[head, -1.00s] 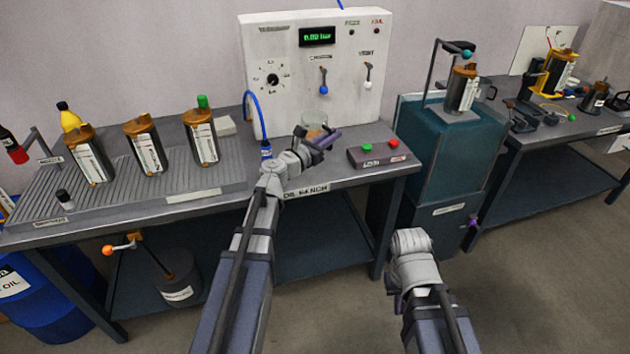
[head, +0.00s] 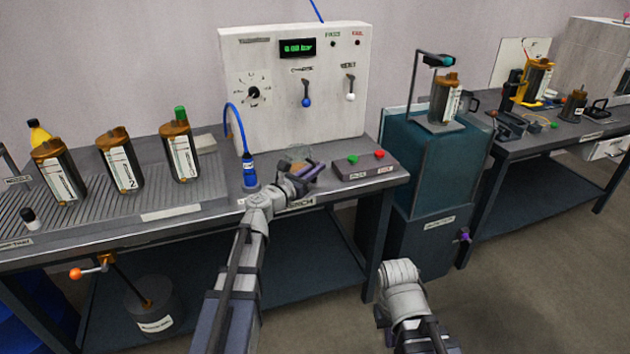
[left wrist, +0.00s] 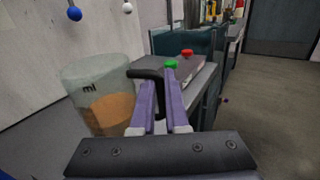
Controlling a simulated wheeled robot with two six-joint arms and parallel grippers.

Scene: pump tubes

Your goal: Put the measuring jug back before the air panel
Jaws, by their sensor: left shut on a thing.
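The measuring jug (left wrist: 100,92) is clear, marked "ml", and holds amber liquid. It looks upright in the left wrist view. My left gripper (left wrist: 165,100) has its purple fingers shut on the jug's black handle (left wrist: 146,74). In the head view the jug (head: 299,153) is partly hidden by my left gripper (head: 308,172). It is over the bench, before the lower right part of the white air panel (head: 300,90). I cannot tell whether its base touches the bench. My right arm shows low in the head view, but its fingers do not.
A button box (head: 365,165) with green and red buttons is just right of the jug. A blue hose fitting (head: 249,170) stands left of it. Several pump tubes (head: 120,160) stand on the ribbed tray farther left. A teal cabinet (head: 440,160) is beyond the bench's right end.

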